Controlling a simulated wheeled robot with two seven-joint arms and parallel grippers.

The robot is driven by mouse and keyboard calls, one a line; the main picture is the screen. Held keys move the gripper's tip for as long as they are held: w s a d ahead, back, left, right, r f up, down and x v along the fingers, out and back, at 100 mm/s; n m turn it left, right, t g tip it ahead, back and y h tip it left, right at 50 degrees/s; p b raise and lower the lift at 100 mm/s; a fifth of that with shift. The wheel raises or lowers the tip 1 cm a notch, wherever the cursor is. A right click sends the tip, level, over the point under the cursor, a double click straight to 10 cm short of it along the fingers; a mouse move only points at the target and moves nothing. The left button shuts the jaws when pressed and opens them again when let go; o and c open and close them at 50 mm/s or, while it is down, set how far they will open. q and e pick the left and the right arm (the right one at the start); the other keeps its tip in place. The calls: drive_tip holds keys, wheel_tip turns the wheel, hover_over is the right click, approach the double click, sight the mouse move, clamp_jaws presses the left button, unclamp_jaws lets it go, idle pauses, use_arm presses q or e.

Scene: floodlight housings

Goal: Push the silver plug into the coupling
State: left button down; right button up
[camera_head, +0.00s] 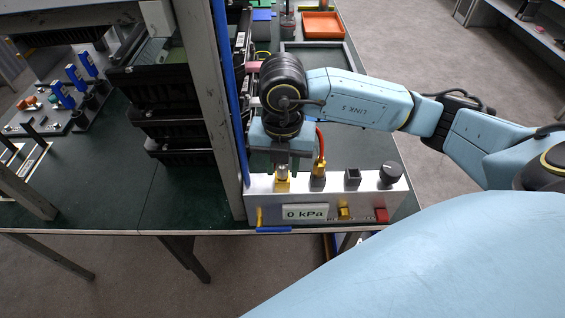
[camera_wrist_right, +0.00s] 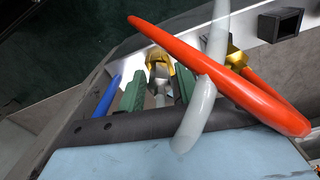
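The silver plug (camera_wrist_right: 160,73) stands upright at the brass coupling (camera_head: 282,186) on top of the silver box. The brass coupling also shows behind the plug in the right wrist view (camera_wrist_right: 157,54). I cannot tell how deep the plug sits in it. My right gripper (camera_head: 283,167) points down over the plug. Its two green fingers (camera_wrist_right: 159,82) are on either side of the plug, very close to it. Whether they touch it is not clear. My left gripper is not in view.
The silver box (camera_head: 350,185) has a "0 kPa" display (camera_head: 305,212), a black knob (camera_head: 391,172) and a red button (camera_head: 382,215). A red hose (camera_head: 320,146) rises from a second brass fitting close beside the gripper. A grey post (camera_head: 205,90) stands left. An orange tray (camera_head: 322,25) lies behind.

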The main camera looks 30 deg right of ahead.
idle(0.4)
drive_tip(key=o, duration=0.6)
drive_tip(key=shift+c, duration=0.2)
drive_tip(key=shift+o, duration=0.4)
drive_tip(key=shift+r+p, duration=3.4)
drive_tip(key=shift+r, duration=1.15)
drive_tip(key=shift+f, duration=0.1)
